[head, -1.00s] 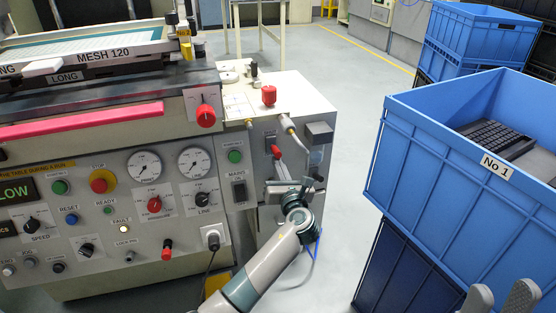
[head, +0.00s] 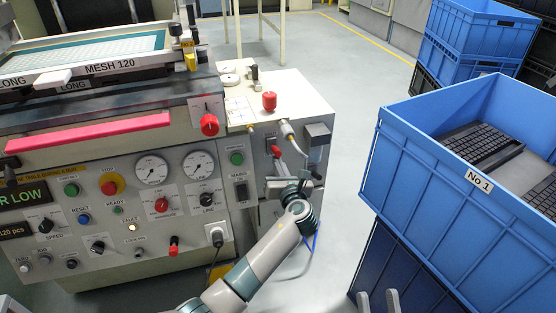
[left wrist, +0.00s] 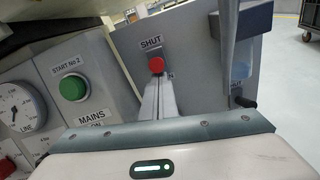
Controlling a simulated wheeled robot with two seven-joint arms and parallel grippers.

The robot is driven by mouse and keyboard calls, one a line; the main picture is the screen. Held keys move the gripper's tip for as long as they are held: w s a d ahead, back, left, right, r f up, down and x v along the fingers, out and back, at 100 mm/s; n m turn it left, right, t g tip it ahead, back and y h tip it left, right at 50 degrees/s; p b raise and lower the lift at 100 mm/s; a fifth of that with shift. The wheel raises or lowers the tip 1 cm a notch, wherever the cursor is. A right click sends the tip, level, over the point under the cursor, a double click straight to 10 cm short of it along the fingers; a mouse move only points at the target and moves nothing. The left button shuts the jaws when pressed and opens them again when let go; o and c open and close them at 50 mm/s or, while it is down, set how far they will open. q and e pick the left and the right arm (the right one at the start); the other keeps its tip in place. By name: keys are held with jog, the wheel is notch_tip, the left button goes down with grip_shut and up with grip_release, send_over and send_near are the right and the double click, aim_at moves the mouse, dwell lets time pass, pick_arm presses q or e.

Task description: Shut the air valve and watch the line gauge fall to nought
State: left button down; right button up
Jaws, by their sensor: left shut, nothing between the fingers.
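A red-handled lever (head: 276,151) is on the side panel of the machine; its red end (left wrist: 156,65) sits under a SHUT label in the left wrist view. My left gripper (head: 282,164) is shut and empty, its tips close to this red end; I cannot tell whether they touch.
A black handle (left wrist: 242,101) near another SHUT label is right of the lever. A blue crate (head: 425,165) marked No 1, holding keyboards, stands on a dark crate at right. A black cable hangs from the front socket (head: 216,237). Floor between machine and crates is clear.

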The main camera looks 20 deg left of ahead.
jog(key=d+f+g+h+p, duration=0.2)
jog(key=f+g, duration=0.3)
jog(key=f, duration=0.3)
jog(key=d+f+g+h+p, duration=0.1)
jog(key=f+g+h+p, duration=0.15)
jog(key=f+g, duration=0.4)
jog(key=s+d+f+m+g+h+p, duration=0.1)
jog(key=s+d+f+g+h+p, duration=0.2)
jog(key=s+d+f+g+p, duration=0.55)
pick_arm(q)
notch_tip(320, 180, up, 3)
jog(key=shift+w+f+g+h, duration=0.1)
jog(key=shift+f+g+h, duration=0.1)
jog(key=shift+g+h, duration=0.75)
jog(key=g+p, duration=0.1)
jog(key=p, duration=0.1)
jog(key=shift+a+r+p, duration=0.1)
jog(key=shift+r+p, duration=0.05)
jog(key=shift+p, duration=0.15)
jog(key=shift+w, duration=0.1)
pick_arm(e)
notch_tip(320, 180, down, 7)
jog(key=w+d+t, duration=0.1)
jog(key=d, duration=0.1)
jog(key=shift+d, duration=0.15)
jog(key=shift+w, duration=0.1)
